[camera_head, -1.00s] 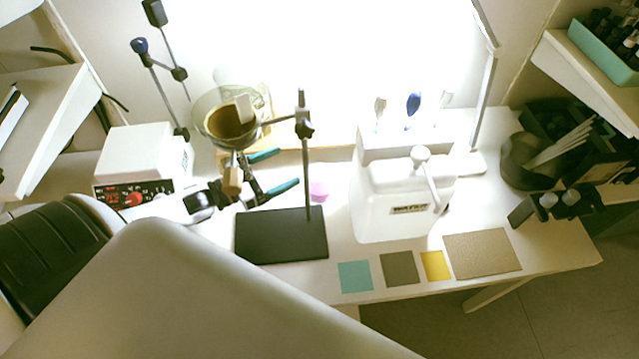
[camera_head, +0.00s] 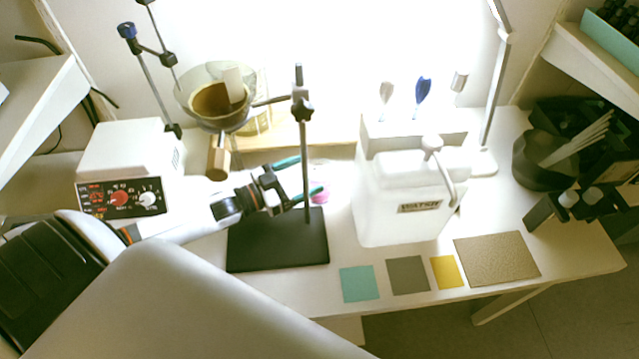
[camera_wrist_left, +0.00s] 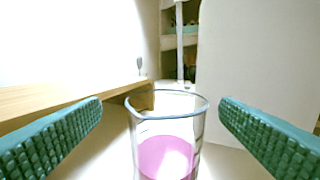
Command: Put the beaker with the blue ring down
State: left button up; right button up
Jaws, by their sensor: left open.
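A clear glass beaker with pink liquid (camera_head: 321,196) stands on the table behind the stand's black base, partly hidden by the stand rod and my finger. In the left wrist view the beaker (camera_wrist_left: 167,140) is upright, with a bluish rim. My left gripper (camera_head: 309,175) is open, its teal fingers pointing at the beaker. In the left wrist view the beaker shows in the gap between the fingers (camera_wrist_left: 160,120), clear of both. I cannot tell how far it is between them. My right gripper is not in view.
A stand with a black base (camera_head: 275,243) holds a glass funnel (camera_head: 215,100) above my left wrist. A white control box (camera_head: 128,170) is at the left. A white container (camera_head: 405,205) stands right of the beaker. Flat coloured squares (camera_head: 408,274) lie along the front.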

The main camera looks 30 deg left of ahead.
aim_at(330, 165)
pick_arm(q)
jog(key=x, duration=0.4)
jog(key=f+x, duration=0.1)
jog(key=x, duration=0.1)
jog(key=shift+d+p, duration=0.35)
jog(key=shift+c, duration=0.4)
jog(key=shift+r, duration=0.1)
jog(key=c, duration=1.2)
jog(key=shift+w+r+b, duration=0.2)
jog(key=shift+r+b, duration=0.1)
jog(key=shift+r, duration=0.15)
notch_tip(330, 165, up, 11)
jog(key=w+b, duration=0.1)
jog(key=w, duration=0.5)
jog(key=w+b, duration=0.1)
jog(key=w, duration=0.6)
jog(key=w+b, duration=0.2)
jog(key=w, duration=0.4)
jog(key=shift+w+f, duration=0.25)
jog(key=shift+w, duration=0.05)
